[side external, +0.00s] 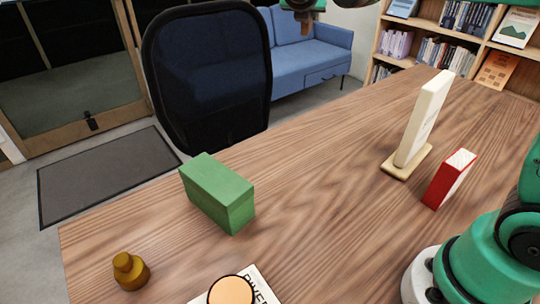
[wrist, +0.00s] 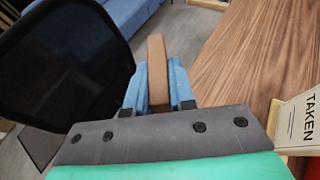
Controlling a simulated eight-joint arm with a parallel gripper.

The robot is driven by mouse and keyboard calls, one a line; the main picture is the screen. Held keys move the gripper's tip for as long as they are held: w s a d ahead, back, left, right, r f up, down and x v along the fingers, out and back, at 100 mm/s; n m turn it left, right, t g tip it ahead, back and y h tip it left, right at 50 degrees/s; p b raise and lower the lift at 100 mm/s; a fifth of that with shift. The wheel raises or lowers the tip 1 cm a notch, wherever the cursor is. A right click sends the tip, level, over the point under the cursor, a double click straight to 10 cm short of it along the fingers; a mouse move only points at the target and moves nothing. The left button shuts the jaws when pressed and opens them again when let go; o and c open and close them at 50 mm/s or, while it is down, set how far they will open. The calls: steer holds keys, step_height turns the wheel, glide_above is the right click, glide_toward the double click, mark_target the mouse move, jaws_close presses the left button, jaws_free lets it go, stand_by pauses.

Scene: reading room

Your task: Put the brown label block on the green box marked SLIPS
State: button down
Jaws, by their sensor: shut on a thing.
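The brown label block (wrist: 157,62) is upright between the blue fingers of my gripper (wrist: 158,88) in the wrist view. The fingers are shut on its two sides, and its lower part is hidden.
A white board on a pale wooden base (side external: 424,118) and a red block (side external: 449,179) stand at the right. A brass weight (side external: 130,271) and an orange disc (side external: 230,290) on a printed card are near the front. A black chair (side external: 208,75) stands behind the table. The table's middle is clear.

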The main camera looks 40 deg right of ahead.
steer(key=s+a+r+n+t+y, duration=0.2)
steer(key=a+n+t+y, duration=0.3)
steer(key=a, duration=1.1)
steer(key=n+y, duration=0.6)
glide_above(217, 180)
steer(key=shift+t, duration=0.3)
step_height(217, 180, down, 14)
steer(key=shift+w+f, duration=0.1)
steer(key=shift+f, duration=2.4)
steer(key=c, duration=0.7)
jaws_free()
steer(key=shift+f, duration=0.15)
steer(key=shift+c, duration=0.2)
